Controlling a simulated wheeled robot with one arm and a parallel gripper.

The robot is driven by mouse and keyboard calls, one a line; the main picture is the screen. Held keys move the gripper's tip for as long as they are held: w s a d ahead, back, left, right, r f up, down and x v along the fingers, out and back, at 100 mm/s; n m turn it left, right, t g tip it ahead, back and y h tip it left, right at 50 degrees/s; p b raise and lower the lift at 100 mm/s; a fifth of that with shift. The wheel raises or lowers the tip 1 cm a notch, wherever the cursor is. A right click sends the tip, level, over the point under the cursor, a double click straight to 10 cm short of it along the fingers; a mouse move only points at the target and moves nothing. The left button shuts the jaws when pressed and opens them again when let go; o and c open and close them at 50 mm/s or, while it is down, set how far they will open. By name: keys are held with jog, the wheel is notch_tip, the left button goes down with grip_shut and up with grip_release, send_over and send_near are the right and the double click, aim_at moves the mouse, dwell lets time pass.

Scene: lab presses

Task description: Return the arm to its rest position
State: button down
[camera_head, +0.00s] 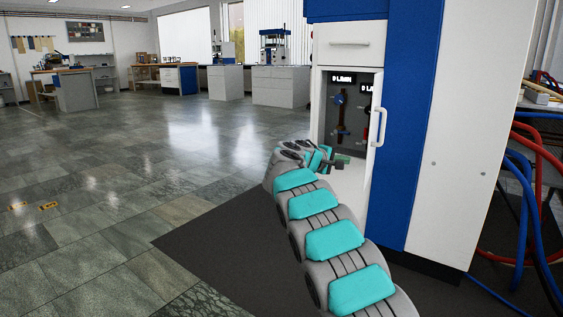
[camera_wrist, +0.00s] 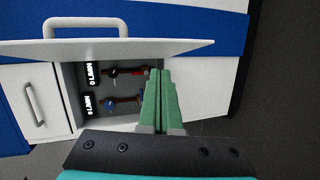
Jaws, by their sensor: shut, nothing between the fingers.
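My arm reaches from the lower right of the head view toward a white and blue cabinet (camera_head: 390,150). My gripper (camera_head: 341,160) is in front of the cabinet's open compartment. In the wrist view my gripper (camera_wrist: 158,74) shows its green fingers shut together with nothing between them. Behind the fingers, the compartment holds a red-handled valve (camera_wrist: 132,72) and a blue-handled valve (camera_wrist: 113,102). Beside them are two small displays reading 0 L/MIN. The compartment door (camera_head: 375,140) stands open, and its handle (camera_wrist: 80,22) shows in the wrist view.
A closed drawer (camera_head: 349,43) is above the compartment. Red and blue hoses (camera_head: 530,200) hang at the right of the cabinet. A dark mat (camera_head: 215,245) lies on the floor under my arm. The tiled floor to the left is open, with benches far back.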

jog(key=s+d+f+m+g+y, duration=0.1)
jog(key=s+d+f+m+g, duration=0.15)
jog(key=s, duration=0.75)
jog(key=s+d+f+m+g+y, duration=0.15)
jog(key=s+d, duration=0.25)
jog(key=s, duration=0.6)
jog(key=s+d+f+m+g+y, duration=0.1)
jog(key=s+d+f+g, duration=0.15)
jog(key=s, duration=0.75)
jog(key=s+a+f+m+g+y, duration=0.1)
jog(key=s+a+f+g+y, duration=0.25)
jog(key=s, duration=0.85)
jog(key=s+a+f+m+y, duration=0.15)
jog(key=s+a+f, duration=0.4)
jog(key=s, duration=0.75)
jog(key=s+a+f+m+g+y, duration=0.1)
jog(key=s+a+f+g+y, duration=0.3)
jog(key=s, duration=0.8)
notch_tip(320, 180, up, 16)
jog(key=s+t+h+p, duration=0.1)
jog(key=t+p, duration=0.1)
jog(key=p, duration=1.3)
jog(key=shift+a+f, duration=0.15)
jog(key=shift+a, duration=0.3)
jog(key=shift+n, duration=0.25)
